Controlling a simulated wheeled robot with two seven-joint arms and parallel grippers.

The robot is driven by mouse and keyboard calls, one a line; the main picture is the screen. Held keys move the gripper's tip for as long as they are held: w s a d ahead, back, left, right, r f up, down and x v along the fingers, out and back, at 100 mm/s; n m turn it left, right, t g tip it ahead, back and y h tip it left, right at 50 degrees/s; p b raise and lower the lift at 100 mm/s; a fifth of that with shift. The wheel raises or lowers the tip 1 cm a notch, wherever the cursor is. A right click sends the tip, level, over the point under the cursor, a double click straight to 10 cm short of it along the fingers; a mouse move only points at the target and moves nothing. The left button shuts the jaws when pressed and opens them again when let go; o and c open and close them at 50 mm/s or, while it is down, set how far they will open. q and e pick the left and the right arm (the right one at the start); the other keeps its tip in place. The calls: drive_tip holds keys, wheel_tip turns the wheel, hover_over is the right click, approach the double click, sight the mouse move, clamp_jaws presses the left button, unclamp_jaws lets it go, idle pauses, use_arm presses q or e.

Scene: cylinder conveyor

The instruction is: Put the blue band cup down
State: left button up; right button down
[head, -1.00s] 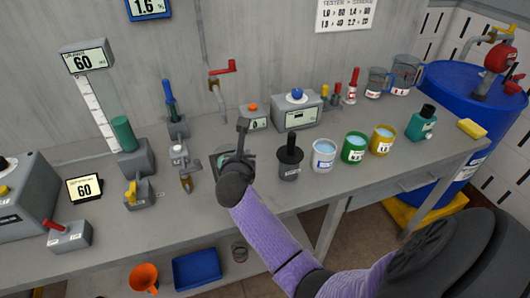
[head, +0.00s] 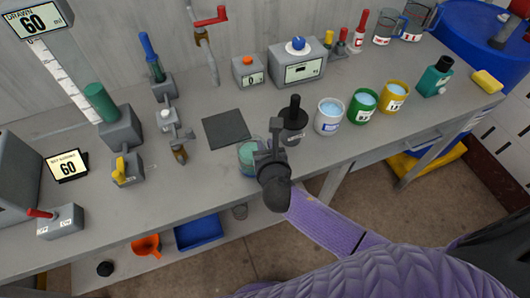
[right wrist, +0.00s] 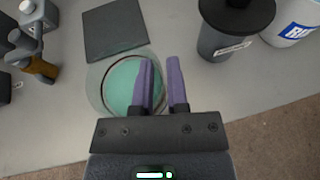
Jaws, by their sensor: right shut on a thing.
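The white cup with a blue label (head: 331,117) holds pale blue liquid and stands upright on the bench; its edge also shows in the right wrist view (right wrist: 291,22). My right gripper (head: 258,158) is shut on the rim of a clear cup with teal contents (head: 246,152). In the right wrist view, one finger of the gripper (right wrist: 160,75) is inside that cup (right wrist: 118,82) and the other is outside its wall. The cup is near the bench's front edge; I cannot tell whether its base touches the bench. My left gripper is out of view.
A dark square pad (head: 226,129) lies bare behind the held cup. A dark grey pot with a black handle (head: 292,121) is close on the right. Green (head: 361,107) and yellow (head: 393,97) cups stand farther right. Bench space is free left of the held cup.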

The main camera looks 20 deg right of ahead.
drive_tip(key=shift+f, duration=0.75)
drive_tip(key=shift+r, duration=0.15)
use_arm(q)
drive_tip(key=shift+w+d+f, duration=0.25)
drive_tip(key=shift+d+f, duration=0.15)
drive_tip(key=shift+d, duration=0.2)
use_arm(e)
drive_tip(key=c, duration=0.6)
unclamp_jaws()
